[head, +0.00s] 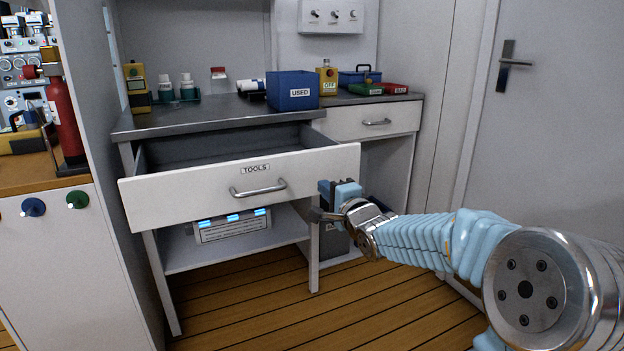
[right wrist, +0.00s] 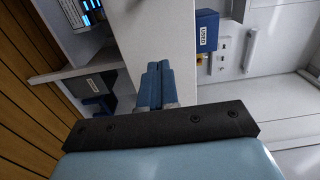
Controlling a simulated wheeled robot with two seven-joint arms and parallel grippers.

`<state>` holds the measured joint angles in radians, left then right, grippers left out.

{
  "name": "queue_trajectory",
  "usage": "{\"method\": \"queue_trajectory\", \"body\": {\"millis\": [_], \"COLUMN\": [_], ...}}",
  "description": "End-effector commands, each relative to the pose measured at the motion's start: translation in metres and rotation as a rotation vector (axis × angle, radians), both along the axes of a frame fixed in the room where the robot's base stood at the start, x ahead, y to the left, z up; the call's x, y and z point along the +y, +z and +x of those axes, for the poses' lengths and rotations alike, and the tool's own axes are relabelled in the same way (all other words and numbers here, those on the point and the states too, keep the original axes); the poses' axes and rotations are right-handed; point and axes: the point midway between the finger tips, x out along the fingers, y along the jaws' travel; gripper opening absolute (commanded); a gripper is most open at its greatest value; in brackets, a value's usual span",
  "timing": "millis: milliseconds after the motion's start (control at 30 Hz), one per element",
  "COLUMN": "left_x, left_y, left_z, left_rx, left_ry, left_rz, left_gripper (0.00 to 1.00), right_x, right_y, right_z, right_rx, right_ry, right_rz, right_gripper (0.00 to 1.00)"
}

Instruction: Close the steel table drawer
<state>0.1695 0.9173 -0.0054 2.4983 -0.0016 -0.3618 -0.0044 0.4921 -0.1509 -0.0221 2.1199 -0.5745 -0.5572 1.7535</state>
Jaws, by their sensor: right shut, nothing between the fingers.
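The drawer (head: 200,199) of the steel table (head: 215,119) is pulled well out. Its white front carries a TOOLS label and a metal bar handle (head: 257,190). Its inside looks dark, and I see no contents. My right gripper (head: 338,190) is shut and empty, just in front of the right end of the drawer front. I cannot tell whether it touches. In the right wrist view, the shut fingers (right wrist: 155,85) point toward the white drawer front (right wrist: 165,40). My left gripper is not in view.
A second drawer (head: 350,122) at the right is closed. A blue USED box (head: 292,91), bottles and small cases stand on the tabletop. A red extinguisher (head: 64,125) stands at the left. A grey door (head: 555,130) is at the right. Wooden floor (head: 280,310) is clear in front.

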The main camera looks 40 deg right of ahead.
Motion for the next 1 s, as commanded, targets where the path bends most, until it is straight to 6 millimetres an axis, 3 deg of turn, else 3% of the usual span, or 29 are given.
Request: {"method": "queue_trajectory", "body": {"millis": [200, 400, 1000], "left_x": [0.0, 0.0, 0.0], "left_y": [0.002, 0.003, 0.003], "left_z": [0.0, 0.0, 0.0], "left_rx": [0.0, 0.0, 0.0], "left_ry": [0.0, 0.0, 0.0], "left_rz": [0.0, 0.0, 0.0], "left_gripper": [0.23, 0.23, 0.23], "right_x": [-0.01, -0.015, -0.016], "right_y": [0.0, 0.0, 0.0], "right_z": [0.042, 0.063, 0.069], "right_rx": [0.001, 0.001, 0.001], "right_ry": [0.001, 0.0, 0.0], "right_rz": [0.0, 0.0, 0.0], "right_gripper": [0.0, 0.0, 0.0]}}
